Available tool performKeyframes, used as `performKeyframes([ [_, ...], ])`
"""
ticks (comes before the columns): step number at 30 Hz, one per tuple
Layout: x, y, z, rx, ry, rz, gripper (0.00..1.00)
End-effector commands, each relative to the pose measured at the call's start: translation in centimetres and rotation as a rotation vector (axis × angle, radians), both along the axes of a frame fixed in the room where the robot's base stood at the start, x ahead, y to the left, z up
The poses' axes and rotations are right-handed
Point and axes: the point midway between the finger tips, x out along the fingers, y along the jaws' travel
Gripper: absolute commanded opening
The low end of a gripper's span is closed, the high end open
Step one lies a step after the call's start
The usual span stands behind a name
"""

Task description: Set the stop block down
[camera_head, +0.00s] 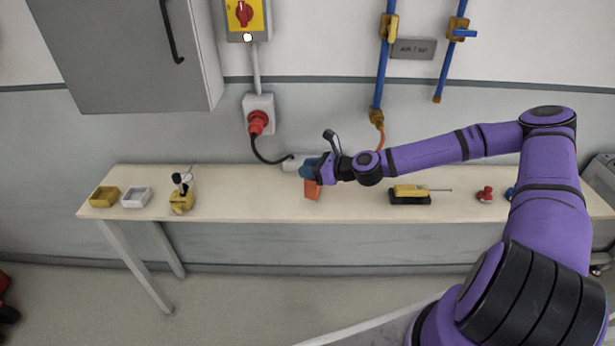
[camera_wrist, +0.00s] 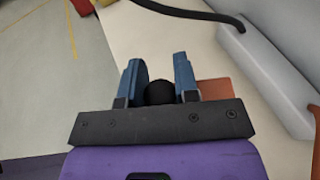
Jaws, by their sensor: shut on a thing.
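The stop block, an orange block (camera_head: 312,189), is below my gripper (camera_head: 310,169) at the bench's middle. Its orange body also shows in the wrist view (camera_wrist: 215,89), to the right of the right finger. My gripper, with blue fingers, also shows in the wrist view (camera_wrist: 160,80). It is shut on a round black knob (camera_wrist: 160,93) that sits between the fingers and seems to belong to the block. The block's underside is hidden, so I cannot tell whether it touches the bench top.
A pale bench (camera_head: 240,205) runs along the wall. A white socket box (camera_head: 292,163) with a black cable lies close behind my gripper. A yellow tool on a black base (camera_head: 410,195) is right; a yellow item with a black knob (camera_head: 181,200) and small trays are left.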

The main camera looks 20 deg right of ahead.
Motion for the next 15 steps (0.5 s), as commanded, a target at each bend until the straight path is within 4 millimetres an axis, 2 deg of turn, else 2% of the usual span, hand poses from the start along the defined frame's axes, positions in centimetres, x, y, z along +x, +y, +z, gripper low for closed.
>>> performKeyframes([
  [2, 0.9, 0.3, 0.0, -0.001, -0.004, 0.001, 0.00],
  [6, 0.7, 0.2, -2.1, 0.002, -0.001, 0.000, 0.00],
  [9, 0.7, 0.2, -3.0, 0.001, -0.002, -0.001, 0.00],
  [15, 0.7, 0.2, -3.5, 0.000, -0.003, 0.000, 0.00],
])
